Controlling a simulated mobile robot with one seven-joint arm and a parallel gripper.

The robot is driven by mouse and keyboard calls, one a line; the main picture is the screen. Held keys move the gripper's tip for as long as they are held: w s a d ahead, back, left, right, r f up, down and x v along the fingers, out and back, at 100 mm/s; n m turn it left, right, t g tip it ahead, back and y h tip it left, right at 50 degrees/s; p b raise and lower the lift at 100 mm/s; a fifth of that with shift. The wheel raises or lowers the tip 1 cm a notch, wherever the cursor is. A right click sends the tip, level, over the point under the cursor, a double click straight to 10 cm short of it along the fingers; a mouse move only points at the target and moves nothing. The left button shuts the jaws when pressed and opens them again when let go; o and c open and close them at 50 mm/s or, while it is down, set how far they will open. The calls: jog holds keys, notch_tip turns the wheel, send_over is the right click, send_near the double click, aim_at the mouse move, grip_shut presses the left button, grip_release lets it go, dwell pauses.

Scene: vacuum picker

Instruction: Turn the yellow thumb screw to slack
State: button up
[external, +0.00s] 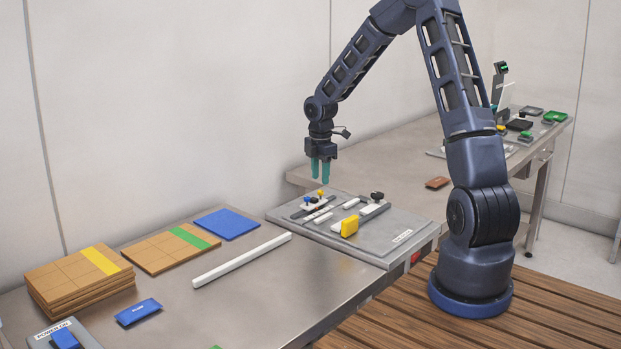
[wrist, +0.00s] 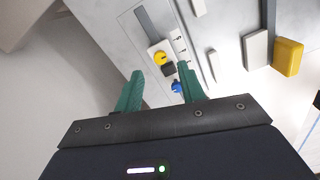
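The yellow thumb screw (wrist: 160,58) stands on a small white block on the grey fixture plate (external: 390,245). It also shows in the external view (external: 320,193), just below my gripper. A blue thumb screw (wrist: 176,87) stands near it, and it also shows in the external view (external: 306,196). My gripper (external: 320,183) points down above the screws, with teal fingers apart and nothing between them. In the wrist view the fingertips (wrist: 160,70) reach toward the yellow screw from either side, but they look clear above it. I cannot tell which way the screw is turned.
A yellow block (external: 349,227) and a black knob (external: 377,196) sit on the same plate, with pale bars between. A white strip (external: 242,259), a blue pad (external: 227,223) and cardboard stacks (external: 80,285) lie on the table to the left.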

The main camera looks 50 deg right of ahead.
aim_at(321, 192)
notch_tip(321, 192, up, 7)
jog(key=shift+f, duration=0.15)
dwell(0.5)
jog(key=s+a+r+m+t+h, duration=0.1)
jog(key=s+a+r+m, duration=0.3)
jog(key=s+a+r, duration=0.35)
jog(key=s+a+r+m+t+h, duration=0.1)
jog(key=s+a+r+m, duration=0.25)
jog(key=s+r, duration=0.6)
jog(key=s+a+r+m+t, duration=0.1)
jog(key=s+a+m, duration=0.1)
jog(key=s, duration=0.4)
jog(key=s+a+r+m+y, duration=0.1)
jog(key=s+a+r+m, duration=0.1)
jog(key=s, duration=0.4)
jog(key=s+a+r+m+t+y, duration=0.1)
jog(key=s+a+r+m, duration=0.1)
jog(key=s, duration=0.5)
jog(key=shift+m+t, duration=0.3)
jog(key=shift+m, duration=0.45)
jog(key=shift+w+a, duration=0.1)
